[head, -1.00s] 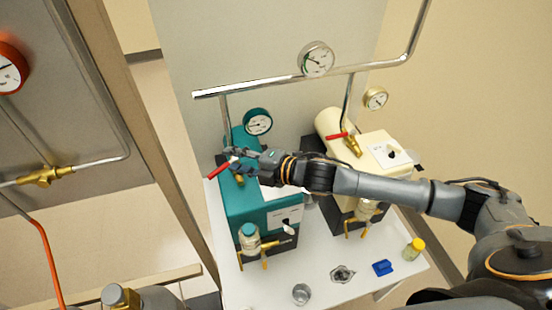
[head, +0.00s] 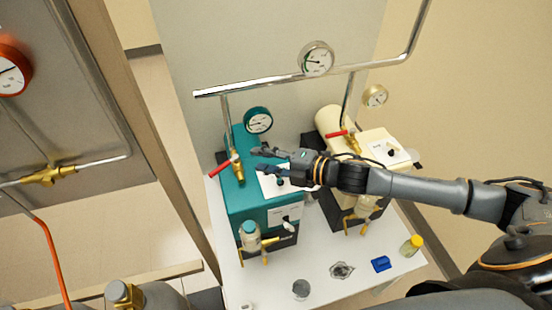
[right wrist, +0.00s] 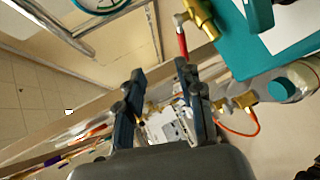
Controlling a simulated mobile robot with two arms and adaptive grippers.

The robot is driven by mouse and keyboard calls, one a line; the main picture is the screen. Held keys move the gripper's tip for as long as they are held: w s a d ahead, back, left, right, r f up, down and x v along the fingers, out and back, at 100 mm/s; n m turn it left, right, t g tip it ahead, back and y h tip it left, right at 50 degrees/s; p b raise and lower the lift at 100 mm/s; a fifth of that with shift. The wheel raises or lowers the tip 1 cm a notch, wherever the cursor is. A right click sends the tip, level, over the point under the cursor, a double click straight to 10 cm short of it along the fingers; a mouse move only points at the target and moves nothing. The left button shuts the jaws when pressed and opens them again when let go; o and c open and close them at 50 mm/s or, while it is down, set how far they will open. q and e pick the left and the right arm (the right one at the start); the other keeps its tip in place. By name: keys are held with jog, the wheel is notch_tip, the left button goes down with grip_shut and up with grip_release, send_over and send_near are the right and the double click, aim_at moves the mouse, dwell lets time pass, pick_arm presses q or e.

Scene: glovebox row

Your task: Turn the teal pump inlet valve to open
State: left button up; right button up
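The teal pump (head: 243,205) stands on the white bench top. Its brass inlet valve (head: 238,172) is on its upper left, with a red lever handle (head: 224,163) that slants down to the left across the pipe line. In the right wrist view the red handle (right wrist: 182,42) hangs from the brass valve body (right wrist: 200,18), beyond the right finger. My right gripper (head: 258,160) is open and empty, just right of the valve and apart from it. Its spread fingers also show in the wrist view (right wrist: 160,88). My left gripper is out of view.
A cream pump (head: 375,146) with its own red-handled valve (head: 337,133) stands to the right. A teal gauge (head: 258,120) and a steel pipe (head: 275,82) are behind. A blue block (head: 381,264) and a yellow-capped jar (head: 411,245) lie near the bench front.

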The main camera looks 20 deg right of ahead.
jog(key=shift+s+d+r, duration=0.15)
jog(key=shift+s+d, duration=0.25)
jog(key=shift+d, duration=0.2)
jog(key=shift+s+d+r, duration=0.1)
jog(key=shift+s+d, duration=0.25)
jog(key=shift+d, duration=0.2)
